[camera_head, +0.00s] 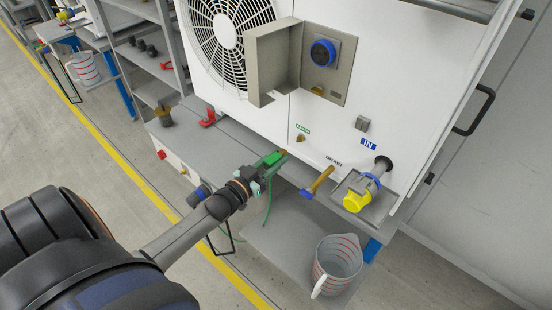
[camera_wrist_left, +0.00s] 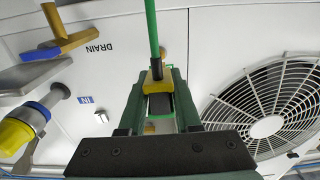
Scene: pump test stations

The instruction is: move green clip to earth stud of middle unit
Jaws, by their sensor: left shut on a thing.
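My left gripper (camera_head: 262,174) is shut on the green clip (camera_head: 272,159), in front of the white unit. The clip's brass-coloured end points toward the unit's panel, and a green cable (camera_head: 268,205) hangs from the clip. In the left wrist view the clip (camera_wrist_left: 157,78) sits between the two fingers of my left gripper (camera_wrist_left: 160,100), with its green cable (camera_wrist_left: 152,28) running up. The brass earth stud (camera_head: 300,138) is on the unit below a green label, a little up and right of the clip, with a visible gap in the head view. My right gripper is not in view.
A measuring jug (camera_head: 337,262) stands on the lower shelf.

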